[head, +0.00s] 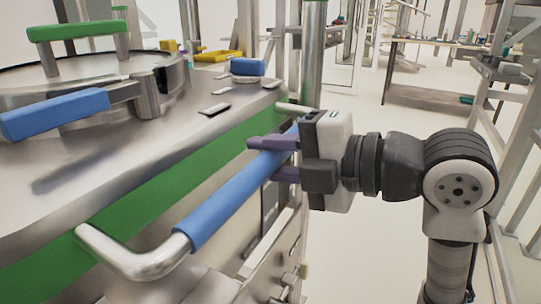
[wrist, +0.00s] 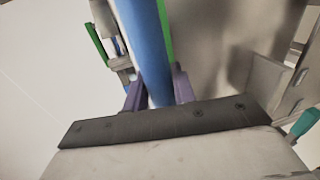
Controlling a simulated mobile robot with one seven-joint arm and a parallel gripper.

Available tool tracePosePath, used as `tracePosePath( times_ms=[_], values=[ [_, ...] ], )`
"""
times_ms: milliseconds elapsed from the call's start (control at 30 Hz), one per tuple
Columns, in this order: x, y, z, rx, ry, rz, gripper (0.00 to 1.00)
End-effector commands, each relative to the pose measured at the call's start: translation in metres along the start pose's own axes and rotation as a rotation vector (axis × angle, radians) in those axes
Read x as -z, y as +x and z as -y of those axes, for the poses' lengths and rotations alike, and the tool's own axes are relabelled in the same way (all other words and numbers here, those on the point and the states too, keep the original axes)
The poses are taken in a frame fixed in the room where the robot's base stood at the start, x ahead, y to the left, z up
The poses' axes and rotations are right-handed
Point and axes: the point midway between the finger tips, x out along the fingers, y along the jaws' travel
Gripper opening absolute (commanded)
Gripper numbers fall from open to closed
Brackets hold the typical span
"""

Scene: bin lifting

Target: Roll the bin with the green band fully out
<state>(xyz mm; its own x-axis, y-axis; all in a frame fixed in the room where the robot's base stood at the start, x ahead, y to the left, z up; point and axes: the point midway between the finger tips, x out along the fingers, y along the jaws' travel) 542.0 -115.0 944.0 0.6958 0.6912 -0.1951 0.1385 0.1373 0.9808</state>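The steel bin with the green band (head: 150,195) fills the left of the head view. Its bent steel handle with a blue sleeve (head: 225,200) stands out from the banded side. My gripper (head: 265,158) is at the far part of this handle, with one purple finger above the sleeve and one below. In the wrist view the blue sleeve (wrist: 148,45) runs between the two purple fingers of my gripper (wrist: 158,92), which lie close against both sides of it. The fingers appear shut on the handle. The bin's lower part and wheels are not in view.
A round lid with a green handle (head: 70,30) and a blue-gripped lever (head: 55,114) sit on top. A yellow tray (head: 218,56) is behind. A workbench (head: 440,95) stands at the back right and a metal frame (head: 515,130) at right. Pale floor between looks clear.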

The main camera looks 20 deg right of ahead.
Motion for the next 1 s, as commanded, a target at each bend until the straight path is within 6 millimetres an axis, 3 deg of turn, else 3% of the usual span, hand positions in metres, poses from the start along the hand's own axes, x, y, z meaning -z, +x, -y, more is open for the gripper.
tracePosePath(
  times_ms=[133,867,900,1000],
  values=[
    [0.000,0.000,0.000,0.000,0.000,0.000,0.00],
    [-0.001,0.010,-0.002,-0.001,0.001,0.000,0.00],
    [-0.001,0.010,-0.002,-0.001,0.001,0.000,0.31],
    [-0.001,0.010,-0.002,-0.001,0.001,0.000,0.45]
  ],
)
